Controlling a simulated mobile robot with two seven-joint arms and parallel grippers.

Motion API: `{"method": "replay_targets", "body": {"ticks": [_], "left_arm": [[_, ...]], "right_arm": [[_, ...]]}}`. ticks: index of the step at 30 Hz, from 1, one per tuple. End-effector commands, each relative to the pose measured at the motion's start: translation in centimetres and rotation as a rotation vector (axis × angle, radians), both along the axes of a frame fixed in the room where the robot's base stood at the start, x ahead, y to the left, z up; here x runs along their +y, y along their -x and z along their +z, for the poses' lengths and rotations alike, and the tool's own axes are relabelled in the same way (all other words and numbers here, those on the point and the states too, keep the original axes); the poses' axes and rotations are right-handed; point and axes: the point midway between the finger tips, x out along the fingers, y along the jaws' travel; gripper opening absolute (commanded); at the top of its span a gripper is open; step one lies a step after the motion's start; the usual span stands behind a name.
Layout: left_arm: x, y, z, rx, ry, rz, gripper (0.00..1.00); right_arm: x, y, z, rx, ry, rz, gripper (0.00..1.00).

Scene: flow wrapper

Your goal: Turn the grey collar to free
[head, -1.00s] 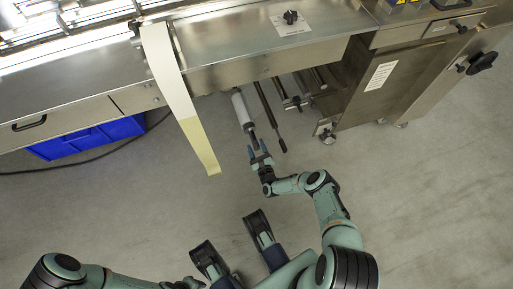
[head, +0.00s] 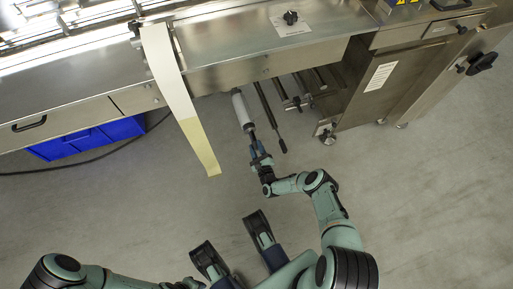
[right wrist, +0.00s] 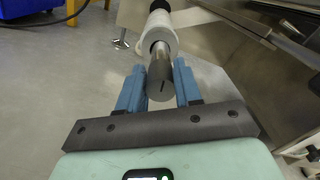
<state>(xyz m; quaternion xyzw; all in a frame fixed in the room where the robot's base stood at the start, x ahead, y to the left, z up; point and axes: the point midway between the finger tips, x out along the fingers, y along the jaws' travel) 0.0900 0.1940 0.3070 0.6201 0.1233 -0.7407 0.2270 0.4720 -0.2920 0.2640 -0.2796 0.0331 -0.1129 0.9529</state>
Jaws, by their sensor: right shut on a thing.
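The grey collar (right wrist: 160,82) is a dark grey cylinder on the near end of a shaft in the right wrist view. Its end face carries a small dark mark. Behind it on the shaft is a white roll (right wrist: 158,35), which also shows in the head view (head: 241,107) under the machine. My right gripper (right wrist: 159,92) is shut on the collar, one blue finger on each side. In the head view the right gripper (head: 257,151) is at the lower end of the roll's shaft, and its fingers hide most of the collar.
Dark rods (head: 270,115) stick out from under the machine just right of the roll. A pale paper strip (head: 180,100) hangs down on the left. A steel cabinet (head: 385,85) stands at the right. The floor below is open.

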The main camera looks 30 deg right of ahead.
Motion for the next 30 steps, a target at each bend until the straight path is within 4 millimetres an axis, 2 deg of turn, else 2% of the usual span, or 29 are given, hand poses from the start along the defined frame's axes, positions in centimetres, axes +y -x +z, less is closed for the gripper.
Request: {"method": "replay_targets", "body": {"ticks": [30], "left_arm": [[0.0, 0.0, 0.0, 0.0, 0.0, 0.0, 0.43]], "right_arm": [[0.19, 0.02, -0.4, 0.224, 0.931, 0.001, 0.04]]}}
